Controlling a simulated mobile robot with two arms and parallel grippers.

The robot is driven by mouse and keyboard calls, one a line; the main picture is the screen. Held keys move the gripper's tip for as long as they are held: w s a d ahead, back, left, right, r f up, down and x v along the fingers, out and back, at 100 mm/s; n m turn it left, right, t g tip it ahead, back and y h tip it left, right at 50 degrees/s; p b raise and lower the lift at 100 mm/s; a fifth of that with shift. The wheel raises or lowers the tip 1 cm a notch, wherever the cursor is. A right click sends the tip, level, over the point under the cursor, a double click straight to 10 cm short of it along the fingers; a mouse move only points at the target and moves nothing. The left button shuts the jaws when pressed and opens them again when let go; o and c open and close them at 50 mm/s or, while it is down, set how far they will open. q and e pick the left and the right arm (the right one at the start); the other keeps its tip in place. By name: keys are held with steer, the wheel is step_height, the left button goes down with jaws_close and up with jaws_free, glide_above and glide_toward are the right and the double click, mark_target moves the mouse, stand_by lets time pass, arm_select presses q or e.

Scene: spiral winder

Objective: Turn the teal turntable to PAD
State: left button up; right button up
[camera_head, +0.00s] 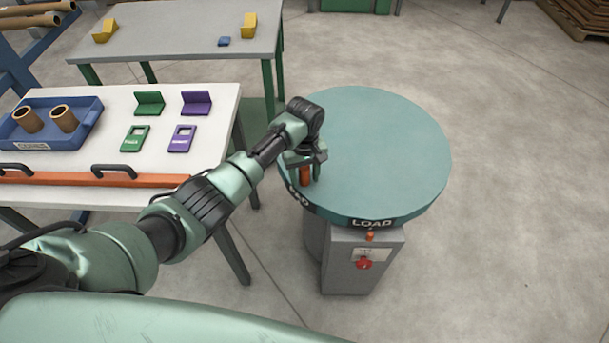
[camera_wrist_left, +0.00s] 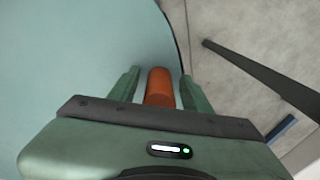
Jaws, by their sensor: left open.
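The teal turntable (camera_head: 385,140) is a round disc on a grey pedestal. Its dark rim shows the label LOAD (camera_head: 372,222) at the front, above the red knob side of the pedestal. A second label, partly hidden and ending in "AD" or similar, shows on the rim to the left. An orange-brown upright handle (camera_head: 306,175) stands near the disc's left front edge; it also shows in the left wrist view (camera_wrist_left: 159,87). My left gripper (camera_wrist_left: 158,85) is open, with one finger on each side of the handle and gaps visible. My right gripper is not in view.
A white table (camera_head: 215,100) at left holds a blue tray (camera_head: 92,122) with cardboard tubes, green and purple brackets, and an orange bar with black handles. A grey table (camera_head: 180,35) stands behind. The floor right of the turntable is clear.

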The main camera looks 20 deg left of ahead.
arm_select(q)
steer(key=shift+c, duration=0.3)
jaws_close()
stand_by(1.1)
